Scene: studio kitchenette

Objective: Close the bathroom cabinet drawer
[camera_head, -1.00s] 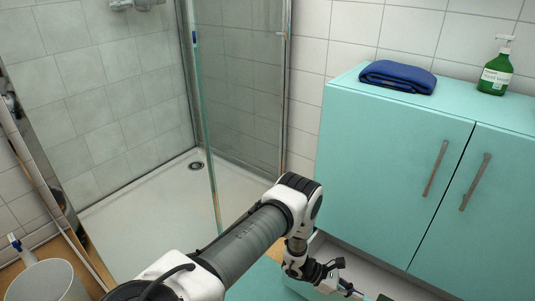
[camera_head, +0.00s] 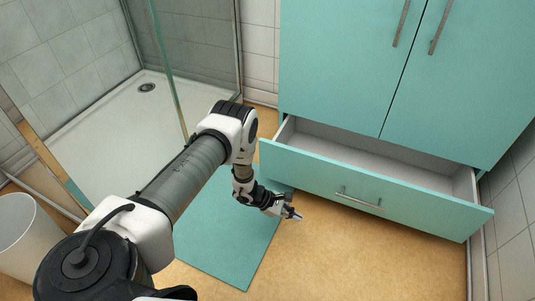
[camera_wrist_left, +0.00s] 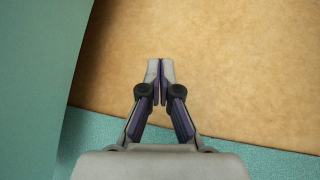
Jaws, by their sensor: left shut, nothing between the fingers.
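The teal bathroom cabinet drawer (camera_head: 425,210) is at the bottom of the cabinet (camera_head: 345,65) in the head view. It is pulled out, and its pale grey inside shows empty. A metal bar handle (camera_head: 358,199) is on its front. My left gripper (camera_head: 294,214) is in front of the drawer's left part, apart from the handle. It is shut and empty. In the left wrist view its fingertips (camera_wrist_left: 160,70) meet over the tan floor, and a teal panel, likely the drawer front (camera_wrist_left: 35,70), fills the left side. My right gripper is not in view.
A teal mat (camera_head: 225,235) lies on the tan floor (camera_head: 370,260) below my left arm. A glass shower panel (camera_head: 168,65) and shower tray (camera_head: 95,125) are at the left. A white bin (camera_head: 25,240) stands at lower left. The floor before the drawer is clear.

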